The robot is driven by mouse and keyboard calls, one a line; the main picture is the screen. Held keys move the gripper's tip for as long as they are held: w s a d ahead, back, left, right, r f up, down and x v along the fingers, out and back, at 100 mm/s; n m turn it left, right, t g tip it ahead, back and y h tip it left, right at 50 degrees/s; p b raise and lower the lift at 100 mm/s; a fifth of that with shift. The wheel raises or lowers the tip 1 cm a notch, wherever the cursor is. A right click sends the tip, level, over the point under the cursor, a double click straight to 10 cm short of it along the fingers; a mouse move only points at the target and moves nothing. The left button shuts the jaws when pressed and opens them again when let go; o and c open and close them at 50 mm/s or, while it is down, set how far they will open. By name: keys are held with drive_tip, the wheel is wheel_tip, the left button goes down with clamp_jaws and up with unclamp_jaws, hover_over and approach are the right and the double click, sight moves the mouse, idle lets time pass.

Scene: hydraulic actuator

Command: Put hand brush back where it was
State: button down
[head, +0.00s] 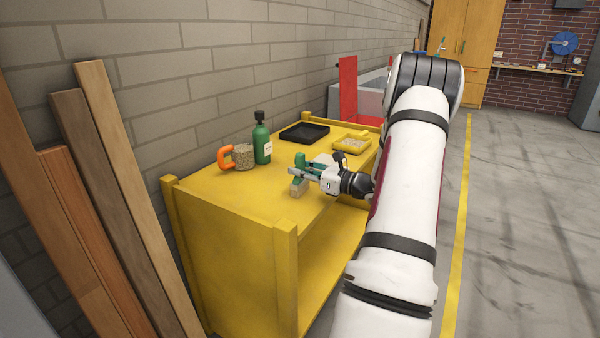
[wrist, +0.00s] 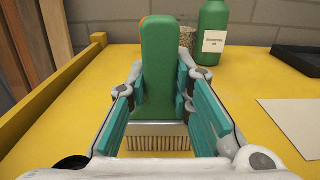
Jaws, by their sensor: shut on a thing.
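The hand brush has a green handle and pale bristles. It shows in the head view (head: 300,160) and in the middle of the wrist view (wrist: 158,72), handle up and bristles down. My gripper (head: 297,173) is shut on it, with its teal finger pads (wrist: 160,98) on both sides of the green part. The brush is over the near part of the yellow cart top (head: 225,195). I cannot tell whether the bristles touch the surface.
A green bottle (head: 262,140) and a jar-like item with an orange handle (head: 243,157) stand behind the brush. A pale sheet (wrist: 292,122) lies right. Wooden planks (head: 115,180) lean left.

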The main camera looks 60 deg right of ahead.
drive_tip(key=c, duration=1.4)
unclamp_jaws()
drive_tip(key=shift+f, duration=0.1)
drive_tip(key=shift+c, duration=0.2)
